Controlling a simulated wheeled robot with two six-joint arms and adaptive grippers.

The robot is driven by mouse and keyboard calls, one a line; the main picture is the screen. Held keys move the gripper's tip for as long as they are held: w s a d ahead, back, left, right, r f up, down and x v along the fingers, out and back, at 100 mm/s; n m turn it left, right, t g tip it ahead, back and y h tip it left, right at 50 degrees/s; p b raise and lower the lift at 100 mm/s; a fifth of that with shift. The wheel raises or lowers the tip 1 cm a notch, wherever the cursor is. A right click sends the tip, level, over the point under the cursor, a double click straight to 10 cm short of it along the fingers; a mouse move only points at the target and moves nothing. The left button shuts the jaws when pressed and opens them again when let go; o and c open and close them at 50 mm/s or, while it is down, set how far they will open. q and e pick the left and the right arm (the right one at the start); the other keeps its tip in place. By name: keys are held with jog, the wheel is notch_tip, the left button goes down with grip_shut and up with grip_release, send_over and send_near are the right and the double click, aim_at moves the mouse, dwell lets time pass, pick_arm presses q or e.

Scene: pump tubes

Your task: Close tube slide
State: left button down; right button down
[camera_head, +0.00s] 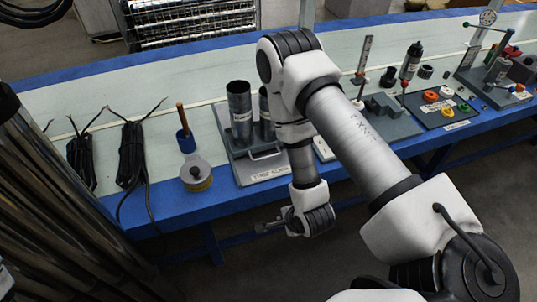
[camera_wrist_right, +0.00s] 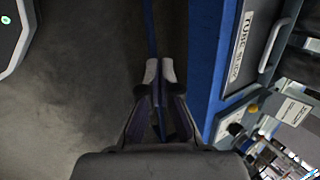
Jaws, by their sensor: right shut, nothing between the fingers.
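The tube slide (camera_head: 235,167) is a grey plate with a front handle (camera_head: 264,154) and a white label, at the bench's front edge. Two dark metal tubes stand on it; the left tube (camera_head: 239,112) is clear and the other is partly hidden by my right arm. How far the slide is out is hard to tell. My right gripper (camera_head: 265,227) is shut and empty in front of the bench, apart from the handle. In the right wrist view its fingertips (camera_wrist_right: 160,70) are together, left of the labelled slide front (camera_wrist_right: 240,48) and handle (camera_wrist_right: 273,45). My left gripper is not in view.
More stations with bottles and coloured rings (camera_head: 431,96) stand to the right. Open floor lies before the blue bench edge.

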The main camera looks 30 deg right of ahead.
jog(key=w+d+f+m+t+b, duration=0.1)
jog(key=w+d+m+t+b, duration=0.25)
jog(key=w+m+b, duration=0.55)
jog(key=m+t+h+b, duration=0.3)
jog(key=m+t+b, duration=0.2)
jog(key=m+b, duration=0.3)
send_near(269, 149)
jog(key=shift+m, duration=0.4)
jog(key=s+a+r, duration=0.1)
jog(key=s+r, duration=0.1)
jog(key=shift+s+a+r+p, duration=0.3)
jog(key=shift+a+r+p, duration=0.05)
jog(key=shift+a, duration=0.05)
jog(key=shift+w+r, duration=0.15)
jog(key=shift+r, duration=0.1)
jog(key=shift+w+d, duration=0.15)
jog(key=shift+w, duration=0.2)
jog(key=x, duration=0.9)
jog(key=shift+s+f, duration=0.1)
jog(key=shift+f, duration=0.1)
